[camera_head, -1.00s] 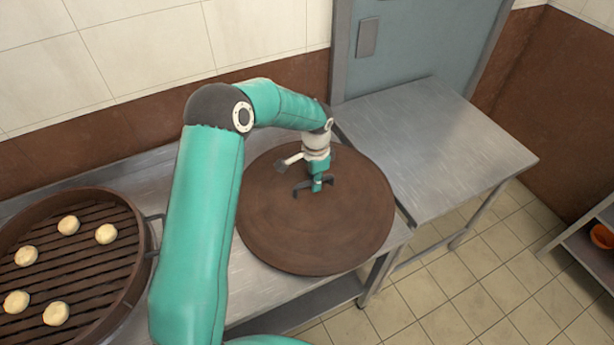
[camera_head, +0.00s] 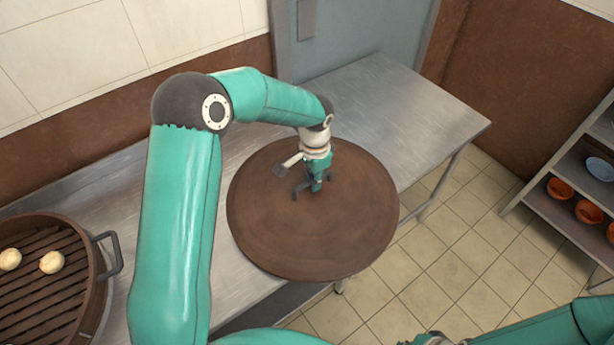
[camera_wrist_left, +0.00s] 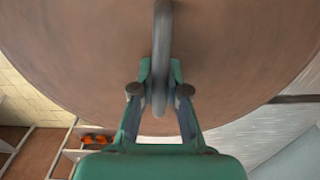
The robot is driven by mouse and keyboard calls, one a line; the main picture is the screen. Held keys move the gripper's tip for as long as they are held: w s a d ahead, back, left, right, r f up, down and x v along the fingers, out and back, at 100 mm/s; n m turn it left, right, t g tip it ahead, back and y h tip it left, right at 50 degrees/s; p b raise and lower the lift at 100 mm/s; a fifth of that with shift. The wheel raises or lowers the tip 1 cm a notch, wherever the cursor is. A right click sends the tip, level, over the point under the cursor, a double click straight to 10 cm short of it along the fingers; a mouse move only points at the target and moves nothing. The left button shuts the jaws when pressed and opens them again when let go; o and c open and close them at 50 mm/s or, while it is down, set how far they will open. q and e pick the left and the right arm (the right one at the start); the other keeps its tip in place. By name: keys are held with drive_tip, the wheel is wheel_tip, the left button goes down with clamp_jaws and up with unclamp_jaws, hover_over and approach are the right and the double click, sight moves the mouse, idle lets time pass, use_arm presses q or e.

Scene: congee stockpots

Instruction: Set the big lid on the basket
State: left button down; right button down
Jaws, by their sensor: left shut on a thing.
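The big lid (camera_head: 310,240) is a wide, round, brown disc in the middle of the head view. My left gripper (camera_head: 315,190) is over its centre, shut on the lid's handle. In the left wrist view, the fingers (camera_wrist_left: 160,105) close around the grey loop handle (camera_wrist_left: 161,50), with the lid's brown face behind. The lid appears raised above the steel table, though the gap is hard to judge. The basket (camera_head: 102,300) is a round brown steamer with slats, partly cut off at lower left. Pale buns (camera_head: 51,262) lie on its slats. My right gripper is out of view.
A shelf (camera_head: 545,215) with orange bowls (camera_head: 560,189) and a blue bowl (camera_head: 599,168) is at far right. The basket's side handle (camera_head: 112,253) sticks out towards the lid.

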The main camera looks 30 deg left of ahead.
use_arm(q)
drive_tip(key=shift+w+d+r, duration=0.1)
drive_tip(key=shift+w+d, duration=0.05)
drive_tip(key=shift+d, duration=0.4)
drive_tip(key=c, duration=1.1)
unclamp_jaws()
wheel_tip(320, 180, up, 8)
drive_tip(key=shift+s, duration=0.2)
